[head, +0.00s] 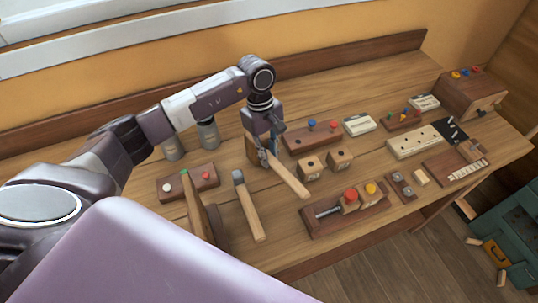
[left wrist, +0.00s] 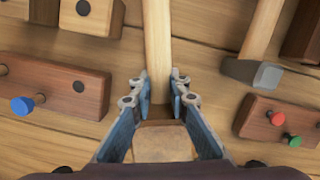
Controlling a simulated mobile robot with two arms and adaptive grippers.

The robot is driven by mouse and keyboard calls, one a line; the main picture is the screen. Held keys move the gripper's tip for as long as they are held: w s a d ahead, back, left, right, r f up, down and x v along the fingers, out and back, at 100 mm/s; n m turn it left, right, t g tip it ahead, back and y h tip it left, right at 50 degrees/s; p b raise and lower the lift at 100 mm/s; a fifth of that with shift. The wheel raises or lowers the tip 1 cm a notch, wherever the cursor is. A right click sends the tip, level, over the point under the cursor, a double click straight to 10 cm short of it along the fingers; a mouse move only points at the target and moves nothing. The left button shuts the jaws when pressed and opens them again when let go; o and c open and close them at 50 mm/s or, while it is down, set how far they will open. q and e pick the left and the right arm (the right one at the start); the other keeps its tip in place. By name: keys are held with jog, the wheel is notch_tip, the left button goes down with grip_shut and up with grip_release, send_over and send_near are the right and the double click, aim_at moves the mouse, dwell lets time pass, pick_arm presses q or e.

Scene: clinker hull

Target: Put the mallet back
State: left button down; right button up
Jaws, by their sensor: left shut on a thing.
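My left gripper (head: 264,150) points down over the middle of the wooden bench and is shut on the mallet. The mallet's pale handle (head: 288,178) slants toward the lower right, and its blocky wooden head (head: 250,150) is at the upper left, partly hidden by the gripper. In the left wrist view the fingers (left wrist: 156,92) close on both sides of the handle (left wrist: 157,40) near the head (left wrist: 165,143). I cannot tell whether the mallet touches the bench. My right gripper is not in view.
A hammer (head: 249,212) lies left of the mallet, beside an upright wooden piece (head: 196,207). A pegged block (head: 189,182) lies further left. Two holed blocks (head: 312,166) and a clamp board (head: 345,208) are close on the right. Two grey cylinders (head: 208,134) stand behind.

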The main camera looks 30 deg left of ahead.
pick_arm(q)
jog(key=shift+f, duration=0.15)
jog(key=c, duration=1.8)
grip_release()
jog(key=shift+o, duration=0.2)
jog(key=shift+r, duration=0.3)
notch_tip(320, 180, up, 7)
jog(key=p, duration=0.3)
jog(key=shift+f, duration=0.1)
jog(key=shift+r, duration=0.35)
